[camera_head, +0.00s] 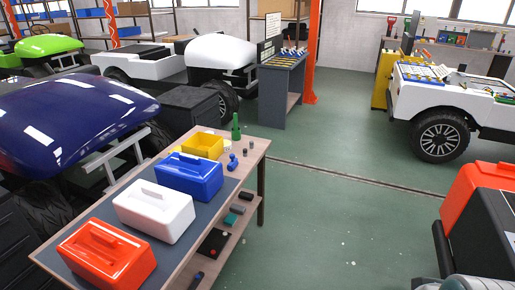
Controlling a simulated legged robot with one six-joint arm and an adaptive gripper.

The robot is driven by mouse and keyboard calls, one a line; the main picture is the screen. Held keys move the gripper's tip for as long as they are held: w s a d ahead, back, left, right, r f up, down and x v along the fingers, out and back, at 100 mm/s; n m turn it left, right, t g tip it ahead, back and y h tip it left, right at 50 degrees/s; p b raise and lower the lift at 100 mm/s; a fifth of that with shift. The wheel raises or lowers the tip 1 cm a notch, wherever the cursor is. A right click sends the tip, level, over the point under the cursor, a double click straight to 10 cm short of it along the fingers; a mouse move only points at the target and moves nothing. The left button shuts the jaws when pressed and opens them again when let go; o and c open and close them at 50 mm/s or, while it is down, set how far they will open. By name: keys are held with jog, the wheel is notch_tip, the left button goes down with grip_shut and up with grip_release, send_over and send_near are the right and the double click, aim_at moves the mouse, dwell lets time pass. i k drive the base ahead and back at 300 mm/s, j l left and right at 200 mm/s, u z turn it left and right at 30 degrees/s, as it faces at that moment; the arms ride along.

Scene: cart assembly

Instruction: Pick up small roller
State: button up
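A wooden workbench (256,158) with a dark mat stands at the lower left. Small parts lie at its far right end. A small grey cylindrical part (251,145) sits near the right edge, with another small dark part (245,152) just in front of it. Either may be the small roller; they are too small to tell. A blue part (232,162) lies nearer, beside the blue toolbox (188,176). My gripper is not in view, and nothing is seen touching the small parts.
White (153,210) and red-orange (106,252) toolboxes, a yellow bin (203,145) and a green bottle (236,127) stand on the bench. A purple-hooded cart (75,120) is left of it. Open green floor (340,205) lies to the right, up to an orange-and-black object (480,200).

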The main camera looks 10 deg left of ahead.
aim_at(233, 163)
jog(key=i, duration=1.45)
jog(key=i+u, duration=0.35)
jog(key=i, duration=0.2)
jog(key=i+l+u, duration=0.3)
jog(key=i, duration=0.2)
jog(key=i+u, duration=0.15)
jog(key=u, duration=0.25)
jog(key=i+u, duration=0.15)
jog(key=u, duration=0.25)
jog(key=i+u, duration=0.15)
jog(key=u, duration=0.2)
jog(key=i+l+u, duration=0.1)
jog(key=u, duration=0.3)
jog(key=i+l+u, duration=0.1)
jog(key=u, duration=0.15)
jog(key=i+l+u, duration=0.1)
jog(key=i+u, duration=0.2)
jog(key=k, duration=0.05)
